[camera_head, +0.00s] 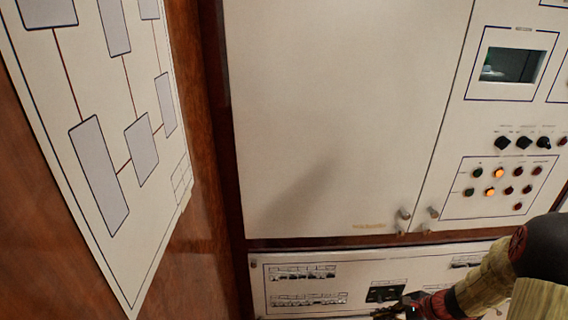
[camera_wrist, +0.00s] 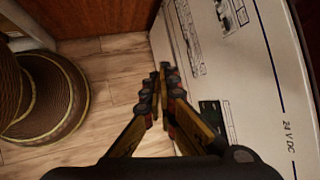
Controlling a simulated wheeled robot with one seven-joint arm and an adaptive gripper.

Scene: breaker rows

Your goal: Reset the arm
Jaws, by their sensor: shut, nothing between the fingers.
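My gripper (camera_wrist: 162,84) is shut and empty, its two fingertips together in the wrist view. It is in front of the lower cream panel (camera_head: 355,268), close to a dark switch plate (camera_head: 385,293). The rows of small breakers (camera_head: 303,272) are left of the gripper in the head view, and breaker rows also show at the top of the wrist view (camera_wrist: 232,14). The gripper itself shows only partly at the bottom of the head view (camera_head: 397,307). Whether it touches the panel I cannot tell.
A tall blank cabinet door (camera_head: 330,110) stands above. Right of it is a panel with a small screen (camera_head: 512,65), black knobs and lit buttons. A diagram board (camera_head: 75,120) hangs at left.

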